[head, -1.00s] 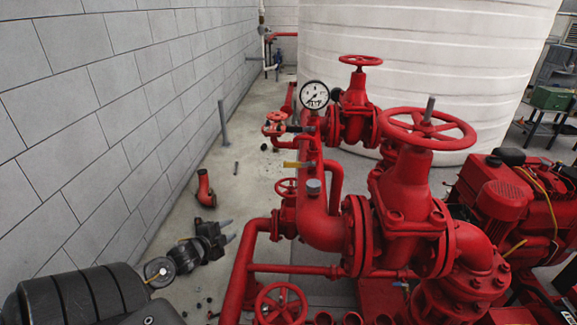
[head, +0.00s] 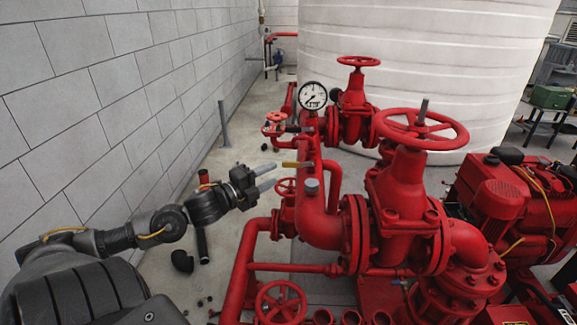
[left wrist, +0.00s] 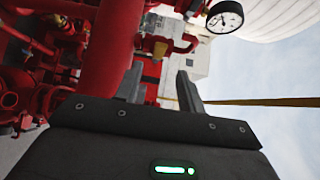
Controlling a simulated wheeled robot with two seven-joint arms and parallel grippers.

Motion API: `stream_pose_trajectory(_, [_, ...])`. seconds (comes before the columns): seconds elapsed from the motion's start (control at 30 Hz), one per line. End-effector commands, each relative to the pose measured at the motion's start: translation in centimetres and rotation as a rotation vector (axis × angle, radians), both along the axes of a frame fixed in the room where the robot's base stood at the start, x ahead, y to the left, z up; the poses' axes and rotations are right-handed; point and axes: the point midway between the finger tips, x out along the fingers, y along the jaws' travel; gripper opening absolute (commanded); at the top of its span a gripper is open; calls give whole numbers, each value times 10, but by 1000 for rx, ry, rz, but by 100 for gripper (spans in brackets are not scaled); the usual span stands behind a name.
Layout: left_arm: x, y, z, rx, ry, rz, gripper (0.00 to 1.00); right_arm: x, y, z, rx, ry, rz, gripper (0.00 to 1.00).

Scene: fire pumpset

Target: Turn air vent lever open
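The yellow air vent lever (head: 297,164) sticks out to the left from the red vertical pipe, below the pressure gauge. A yellowish fitting (left wrist: 157,47) on a red pipe shows beyond the fingers in the left wrist view; I cannot tell for sure that it is the lever. My left gripper (head: 269,178) is open and empty, with its two grey fingers pointing right toward the lever and a gap still between. Its fingers (left wrist: 159,88) also stand apart in the left wrist view. My right gripper is not in view.
The pressure gauge (head: 313,96) and a small red handwheel valve (head: 275,124) are above the lever. Another small handwheel (head: 286,187) is just below and right of my fingers. A large red gate valve (head: 405,180) stands to the right. A grey block wall (head: 110,110) bounds the left.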

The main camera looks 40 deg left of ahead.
Motion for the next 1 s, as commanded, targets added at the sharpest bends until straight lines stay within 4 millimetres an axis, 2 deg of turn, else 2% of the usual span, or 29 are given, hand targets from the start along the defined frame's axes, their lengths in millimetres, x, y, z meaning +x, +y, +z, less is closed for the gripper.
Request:
stream_pose_trajectory(0.3, [42,-5,4,-2,-3,1,39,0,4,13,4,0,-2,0])
stream_pose_trajectory(0.5, [62,-8,2,-2,-2,1,39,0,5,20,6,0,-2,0])
stream_pose_trajectory(0.7, [71,-10,1,-1,0,-2,39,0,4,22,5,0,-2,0])
stream_pose_trajectory(1.0, [72,-10,0,-1,1,-1,39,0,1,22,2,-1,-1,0])
